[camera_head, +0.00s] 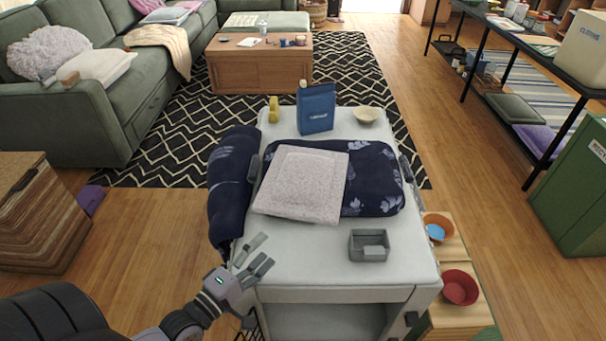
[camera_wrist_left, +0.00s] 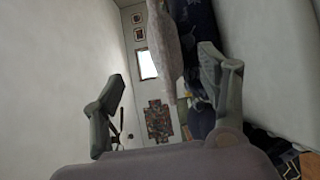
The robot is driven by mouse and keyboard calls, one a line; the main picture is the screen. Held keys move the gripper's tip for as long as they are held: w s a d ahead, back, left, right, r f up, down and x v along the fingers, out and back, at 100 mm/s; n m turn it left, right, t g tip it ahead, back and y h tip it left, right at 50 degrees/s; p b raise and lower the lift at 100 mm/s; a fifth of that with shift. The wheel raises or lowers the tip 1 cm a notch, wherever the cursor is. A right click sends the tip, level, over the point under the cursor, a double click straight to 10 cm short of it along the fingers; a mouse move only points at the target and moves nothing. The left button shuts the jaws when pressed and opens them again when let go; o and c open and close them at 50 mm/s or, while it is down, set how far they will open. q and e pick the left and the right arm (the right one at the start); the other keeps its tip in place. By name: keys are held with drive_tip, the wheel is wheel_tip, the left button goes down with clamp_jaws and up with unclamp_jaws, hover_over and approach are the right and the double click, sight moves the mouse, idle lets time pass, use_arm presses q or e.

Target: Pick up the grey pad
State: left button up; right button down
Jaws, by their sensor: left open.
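The grey pad (camera_head: 302,183) is a pale, speckled square cushion in the head view. It lies partly on a dark blue patterned cushion (camera_head: 374,180) on top of a white cart (camera_head: 320,240). In the left wrist view the grey pad (camera_wrist_left: 164,50) shows edge-on, beyond and between the fingers. My left gripper (camera_head: 256,256) is open and empty at the cart's near left corner, in front of the pad and apart from it. Its two fingers also show spread in the left wrist view (camera_wrist_left: 160,105). My right gripper is not in view.
A small grey tray (camera_head: 368,256) sits at the cart's front right. A blue bag (camera_head: 317,110), a yellow object (camera_head: 274,109) and a bowl (camera_head: 366,115) stand at the back. A dark blue roll (camera_head: 229,195) hangs along the left edge. Bare cart top lies in front of the pad.

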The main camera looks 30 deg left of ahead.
use_arm(q)
approach(296, 218)
drive_tip(key=w, duration=0.5)
drive_tip(key=w+d, duration=0.1)
drive_tip(key=w, duration=0.1)
drive_tip(key=shift+w+d+p, duration=0.15)
drive_tip(key=shift+w+p, duration=0.05)
drive_tip(key=shift+p, duration=0.15)
drive_tip(key=shift+w+d+f, duration=0.1)
drive_tip(key=shift+w, duration=0.4)
drive_tip(key=shift+w+d, duration=0.1)
drive_tip(key=shift+w, duration=0.25)
drive_tip(key=w, duration=0.4)
drive_tip(key=shift+w+d+f, duration=0.25)
drive_tip(key=shift+d, duration=0.15)
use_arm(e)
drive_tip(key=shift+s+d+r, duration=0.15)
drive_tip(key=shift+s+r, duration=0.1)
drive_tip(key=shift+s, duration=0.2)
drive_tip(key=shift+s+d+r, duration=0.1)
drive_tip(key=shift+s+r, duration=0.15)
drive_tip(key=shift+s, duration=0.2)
use_arm(q)
drive_tip(key=shift+c, duration=0.5)
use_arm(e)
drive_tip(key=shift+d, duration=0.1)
